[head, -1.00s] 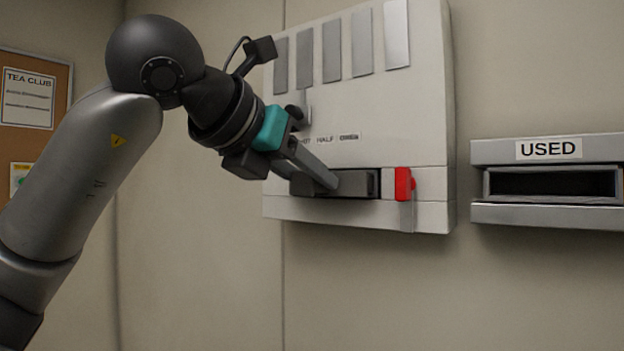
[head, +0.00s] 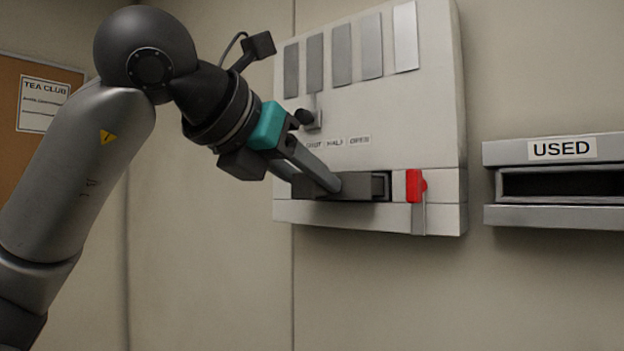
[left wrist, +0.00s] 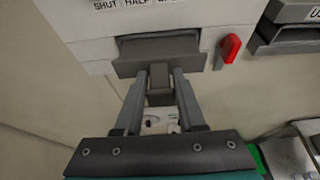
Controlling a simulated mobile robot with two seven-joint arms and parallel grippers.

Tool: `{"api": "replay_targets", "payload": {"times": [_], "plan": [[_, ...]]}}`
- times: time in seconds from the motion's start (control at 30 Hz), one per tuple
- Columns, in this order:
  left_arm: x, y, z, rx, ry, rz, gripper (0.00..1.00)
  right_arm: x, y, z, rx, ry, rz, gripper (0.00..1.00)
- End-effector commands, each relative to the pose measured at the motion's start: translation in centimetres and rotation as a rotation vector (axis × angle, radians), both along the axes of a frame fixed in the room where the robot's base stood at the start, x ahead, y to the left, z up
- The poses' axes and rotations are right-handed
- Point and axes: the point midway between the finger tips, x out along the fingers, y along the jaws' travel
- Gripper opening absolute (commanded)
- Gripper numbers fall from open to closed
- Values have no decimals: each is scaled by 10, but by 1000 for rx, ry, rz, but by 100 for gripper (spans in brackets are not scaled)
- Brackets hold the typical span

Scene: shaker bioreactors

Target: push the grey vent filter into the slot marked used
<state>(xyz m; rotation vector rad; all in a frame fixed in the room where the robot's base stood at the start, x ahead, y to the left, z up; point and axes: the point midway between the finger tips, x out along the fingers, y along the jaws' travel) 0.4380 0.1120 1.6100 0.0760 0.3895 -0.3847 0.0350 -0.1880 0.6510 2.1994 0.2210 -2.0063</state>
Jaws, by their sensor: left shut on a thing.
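The grey vent filter (head: 352,188) sits in the lower opening of a white wall unit (head: 400,112) and stands out a little from it. My left gripper (head: 332,186) is shut on the filter's small front grip. In the left wrist view both fingers of the gripper (left wrist: 160,95) lie on either side of this grip, below the filter's wide front (left wrist: 158,62). The slot marked USED (head: 562,183) is a dark, empty-looking opening in a grey holder (head: 510,152) on the wall to the right. The filter's rear is hidden inside the unit. My right gripper is not in view.
A red catch (head: 416,186) sits just right of the filter's opening. A small lever (head: 313,115) stands above the SHUT label, beside HALF and OPEN. Bare wall separates the unit from the USED holder. A notice board (head: 25,130) hangs at the left.

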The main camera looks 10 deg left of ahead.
Motion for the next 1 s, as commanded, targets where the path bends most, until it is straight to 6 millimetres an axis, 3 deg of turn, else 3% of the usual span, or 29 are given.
{"api": "replay_targets", "payload": {"times": [1.0], "plan": [[-23, 10, 0, -1, -2, 0, 0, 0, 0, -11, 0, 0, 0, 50]]}}
